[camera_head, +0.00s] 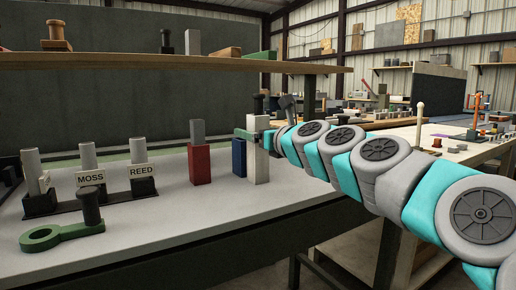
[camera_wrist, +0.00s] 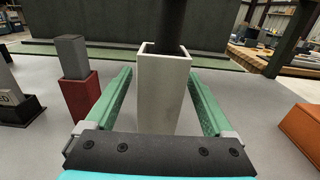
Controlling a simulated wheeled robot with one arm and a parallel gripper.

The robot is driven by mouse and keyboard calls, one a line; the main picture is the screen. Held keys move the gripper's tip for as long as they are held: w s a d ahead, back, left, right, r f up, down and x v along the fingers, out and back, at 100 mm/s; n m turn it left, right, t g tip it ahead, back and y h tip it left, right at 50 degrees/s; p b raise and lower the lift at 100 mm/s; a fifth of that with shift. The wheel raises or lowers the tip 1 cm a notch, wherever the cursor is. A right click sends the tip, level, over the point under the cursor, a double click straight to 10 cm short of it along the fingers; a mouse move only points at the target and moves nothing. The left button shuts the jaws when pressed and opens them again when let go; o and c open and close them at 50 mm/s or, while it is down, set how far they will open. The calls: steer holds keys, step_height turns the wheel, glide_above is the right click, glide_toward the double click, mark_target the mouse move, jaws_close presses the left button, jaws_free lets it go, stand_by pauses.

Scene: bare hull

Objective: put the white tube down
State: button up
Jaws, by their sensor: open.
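The white tube (camera_head: 257,165) stands upright on the grey bench top, beside a blue block (camera_head: 239,158). In the wrist view the white tube (camera_wrist: 163,95) is square, with a notched upper rim, and stands between my green fingers. My gripper (camera_wrist: 160,85) is open, with one finger on each side of the tube and a gap visible on the right. In the head view my gripper (camera_head: 249,134) is around the tube's upper part. A dark upright piece (camera_wrist: 171,32) shows at the tube's top; I cannot tell whether it is inside or behind.
A red block with a grey top (camera_head: 199,160) stands left of the tube. Further left are a rack labelled MOSS and REED (camera_head: 90,180) and a green ring-ended piece (camera_head: 58,234). An orange block (camera_wrist: 303,130) lies to the right. A wooden shelf (camera_head: 150,62) hangs above. Bench front is clear.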

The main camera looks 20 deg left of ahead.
steer(key=shift+x, duration=1.05)
jaws_close()
